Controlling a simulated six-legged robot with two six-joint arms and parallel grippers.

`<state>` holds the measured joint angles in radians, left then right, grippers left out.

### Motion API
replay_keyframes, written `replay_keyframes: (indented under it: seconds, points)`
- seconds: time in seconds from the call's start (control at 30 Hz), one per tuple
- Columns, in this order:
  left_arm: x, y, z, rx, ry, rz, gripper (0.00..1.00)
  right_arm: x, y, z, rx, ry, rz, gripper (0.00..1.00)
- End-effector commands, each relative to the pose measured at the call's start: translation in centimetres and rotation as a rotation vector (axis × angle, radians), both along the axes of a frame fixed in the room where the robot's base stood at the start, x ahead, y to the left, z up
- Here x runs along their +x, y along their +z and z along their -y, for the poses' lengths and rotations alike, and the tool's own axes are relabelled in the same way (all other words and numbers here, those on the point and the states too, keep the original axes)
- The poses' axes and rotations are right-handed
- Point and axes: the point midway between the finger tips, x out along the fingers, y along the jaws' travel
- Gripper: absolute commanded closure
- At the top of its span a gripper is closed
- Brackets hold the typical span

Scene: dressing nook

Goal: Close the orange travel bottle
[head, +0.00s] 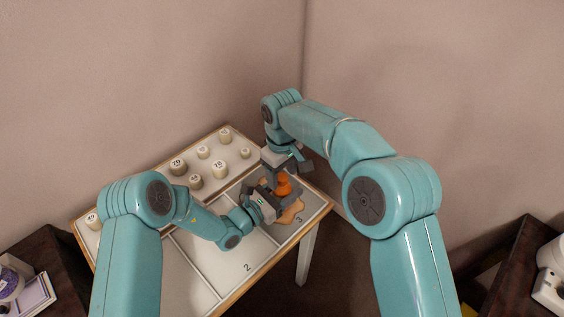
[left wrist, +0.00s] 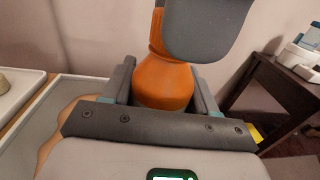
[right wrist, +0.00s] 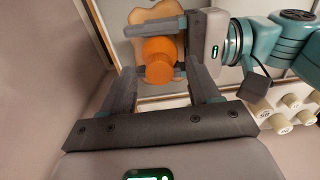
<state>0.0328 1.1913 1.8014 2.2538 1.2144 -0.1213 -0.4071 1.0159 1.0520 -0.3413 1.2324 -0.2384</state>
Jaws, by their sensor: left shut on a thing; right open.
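The orange travel bottle (head: 284,185) stands over the section marked 3 of the table. My left gripper (head: 269,203) is shut on its body. In the left wrist view the rounded bottle body (left wrist: 164,86) sits between the fingers, its narrower orange upper part partly hidden by a grey part of my right gripper. In the right wrist view I look down on the bottle's round orange top (right wrist: 160,72). My right gripper (head: 286,165) is open just above the bottle, fingers pointing towards it. Whether the top is a separate cap, and how tight it sits, I cannot tell.
A tan, wavy-edged flat piece (head: 292,215) lies beneath the bottle. Several numbered cream pots (head: 220,168) stand in the tray section behind and left. The section marked 2 (head: 215,265) is bare. Dark side tables stand at both sides, and walls close behind.

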Motion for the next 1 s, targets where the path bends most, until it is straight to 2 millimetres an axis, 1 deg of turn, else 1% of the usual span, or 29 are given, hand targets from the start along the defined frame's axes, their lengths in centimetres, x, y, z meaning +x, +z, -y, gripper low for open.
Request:
replay_keyframes:
  seconds: [0.17, 0.3, 0.4, 0.5, 0.6, 0.7, 0.97, 1.0]
  points:
    - [-0.1, -0.3, 0.0, 0.003, 0.0, -0.005, 1.0, 0.0, 3.4, -0.1, 0.004, 0.0, 0.006, 0.39]
    - [-0.1, -0.3, 0.0, 0.003, 0.0, -0.005, 1.0, 0.0, 6.5, -0.1, 0.003, 0.001, 0.006, 0.39]
    - [-0.1, -0.3, 0.0, 0.003, -0.001, -0.005, 1.0, 0.0, 8.5, -0.1, 0.003, 0.0, 0.006, 0.39]
    - [-0.1, -0.3, 0.0, 0.002, 0.0, -0.005, 1.0, -0.1, 9.9, -0.1, 0.001, 0.0, 0.004, 0.39]
    - [-0.1, -0.2, 0.0, 0.002, 0.0, -0.005, 1.0, -0.1, 10.9, 0.0, 0.001, 0.001, 0.004, 0.39]
    - [-0.1, -0.2, 0.0, 0.002, 0.0, -0.005, 1.0, -0.1, 11.4, 0.0, 0.001, 0.001, 0.002, 0.39]
    - [-0.1, -0.2, 0.0, 0.002, 0.0, -0.005, 1.0, -0.1, 11.4, 0.0, 0.001, 0.001, 0.002, 0.39]
    - [-0.1, -0.2, 0.0, 0.002, 0.0, -0.005, 0.32, -0.1, 11.4, 0.0, 0.001, 0.001, 0.002, 0.39]
